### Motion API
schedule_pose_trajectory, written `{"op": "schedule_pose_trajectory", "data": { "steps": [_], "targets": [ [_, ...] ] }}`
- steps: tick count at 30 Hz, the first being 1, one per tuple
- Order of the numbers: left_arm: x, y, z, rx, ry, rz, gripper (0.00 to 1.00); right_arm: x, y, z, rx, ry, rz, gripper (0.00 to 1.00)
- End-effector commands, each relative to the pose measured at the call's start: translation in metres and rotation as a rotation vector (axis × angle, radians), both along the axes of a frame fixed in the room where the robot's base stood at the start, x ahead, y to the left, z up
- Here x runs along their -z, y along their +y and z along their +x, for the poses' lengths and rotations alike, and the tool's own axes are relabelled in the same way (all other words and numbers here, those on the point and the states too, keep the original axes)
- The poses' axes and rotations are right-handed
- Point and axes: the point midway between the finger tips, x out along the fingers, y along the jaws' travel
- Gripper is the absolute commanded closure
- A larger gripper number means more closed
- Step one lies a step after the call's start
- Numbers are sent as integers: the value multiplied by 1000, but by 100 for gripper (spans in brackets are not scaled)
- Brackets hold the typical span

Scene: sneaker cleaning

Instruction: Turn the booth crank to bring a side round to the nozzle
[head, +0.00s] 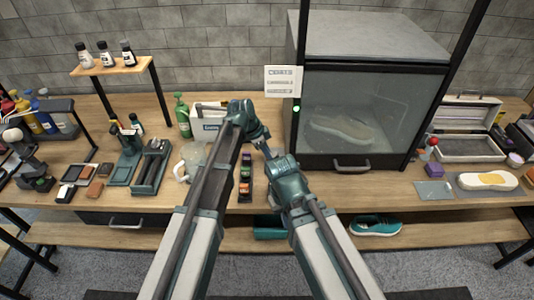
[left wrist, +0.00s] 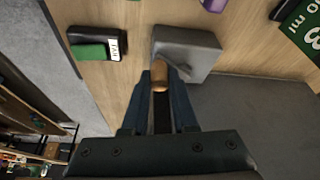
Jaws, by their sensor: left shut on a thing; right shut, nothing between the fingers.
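The booth (head: 375,35) stands at the back right with its glass front closed. A pale sneaker (head: 342,128) shows dimly inside, lying sideways. My left gripper (head: 265,137) is just left of the booth's front. In the left wrist view its fingers (left wrist: 160,100) are shut on a wooden crank handle (left wrist: 159,72) beside a grey block (left wrist: 190,52). In the head view the crank is hidden by my grippers. My right gripper (head: 268,153) is shut and empty, just below the left one. The nozzle cannot be made out.
A strip of small coloured tins (head: 245,180) lies close by my grippers, and a clear jug (head: 192,160) stands left of them. A red-knobbed lever (head: 432,141) stands right of the booth. A teal sneaker (head: 376,226) lies on the lower shelf.

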Motion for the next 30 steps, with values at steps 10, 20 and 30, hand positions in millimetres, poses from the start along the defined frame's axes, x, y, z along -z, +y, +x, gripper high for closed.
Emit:
{"op": "schedule_pose_trajectory", "data": {
  "steps": [10, 20, 30],
  "targets": [
    [0, -15, -9, -288, 1, -1, 100, 0, 0, 0, 0, 0, 0, 100],
    [0, -24, -9, -484, 1, -1, 100, 0, 0, 0, 0, 0, 0, 100],
    [0, -28, -8, -564, 2, -1, 100, 0, 0, 0, 0, 0, 0, 100]
  ]
}}
